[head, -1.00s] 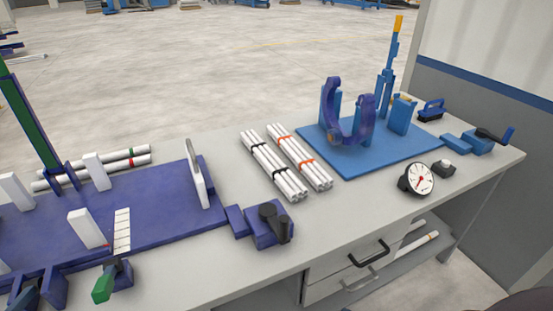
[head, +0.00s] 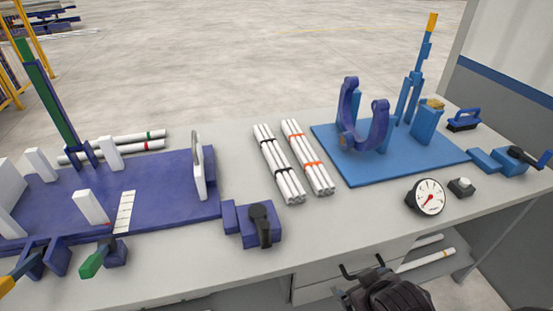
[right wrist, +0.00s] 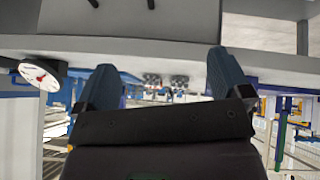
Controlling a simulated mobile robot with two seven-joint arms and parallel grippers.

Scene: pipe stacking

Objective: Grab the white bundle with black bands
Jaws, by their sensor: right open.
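The white bundle with black bands (head: 277,164) lies on the workbench in the middle of the head view, its long side pointing away from me. A second white bundle, with orange bands (head: 307,157), lies just to its right. My right gripper shows in the right wrist view (right wrist: 165,85) with its two dark fingers apart and nothing between them. In the head view a dark part of my right arm (head: 385,292) is at the bottom edge, in front of the drawers and well short of the bundles. My left gripper is not in view.
A purple fixture board (head: 150,190) with white uprights fills the left of the bench (head: 330,225). A blue fixture plate (head: 440,155) with a purple cradle (head: 362,125) stands right of the bundles. A dial gauge (head: 428,196) and a purple clamp block (head: 258,225) sit near the front.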

